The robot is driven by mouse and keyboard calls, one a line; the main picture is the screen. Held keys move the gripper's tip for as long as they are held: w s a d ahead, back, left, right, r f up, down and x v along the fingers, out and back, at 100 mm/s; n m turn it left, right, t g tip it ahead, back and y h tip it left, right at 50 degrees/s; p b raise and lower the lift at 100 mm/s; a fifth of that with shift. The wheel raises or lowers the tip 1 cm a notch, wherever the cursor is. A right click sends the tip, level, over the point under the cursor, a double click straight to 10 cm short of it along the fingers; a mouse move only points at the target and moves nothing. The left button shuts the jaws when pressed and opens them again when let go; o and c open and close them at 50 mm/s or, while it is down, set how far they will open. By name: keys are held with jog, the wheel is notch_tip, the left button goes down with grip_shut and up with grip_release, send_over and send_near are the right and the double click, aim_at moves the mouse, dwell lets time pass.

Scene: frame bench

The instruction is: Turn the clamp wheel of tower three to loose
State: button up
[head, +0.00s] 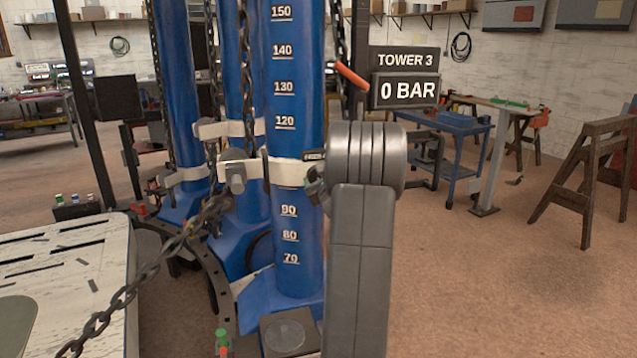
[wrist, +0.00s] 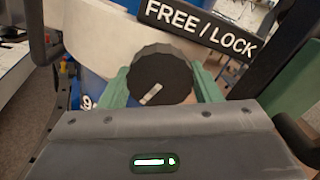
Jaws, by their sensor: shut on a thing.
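The clamp wheel (wrist: 163,66) is a dark, ribbed round knob with a white pointer mark on its face. In the wrist view the mark lies on the lower left part of the face and slants from upper right to lower left. A black FREE / LOCK plate (wrist: 198,27) sits above it. My gripper (wrist: 163,87) has its green fingers on both sides of the wheel and is shut on it. In the head view my gripper (head: 314,184) is at the pale clamp band (head: 286,173) of the blue tower (head: 292,235). My arm hides the wheel there.
A TOWER 3 sign (head: 405,60) stands above a display (head: 404,91) reading 0 BAR. An orange lever (head: 351,76) is left of it. Chains (head: 118,308) hang around the towers. A pale slotted table (head: 105,290) is at left.

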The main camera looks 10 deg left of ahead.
jog(key=o, duration=1)
jog(key=b+v, duration=0.3)
jog(key=v, duration=1.1)
jog(key=shift+f, duration=0.1)
jog(key=shift+w, duration=0.1)
jog(key=p+x, duration=0.3)
jog(key=x, duration=1)
jog(key=shift+w+a, duration=0.2)
jog(key=shift+w, duration=0.15)
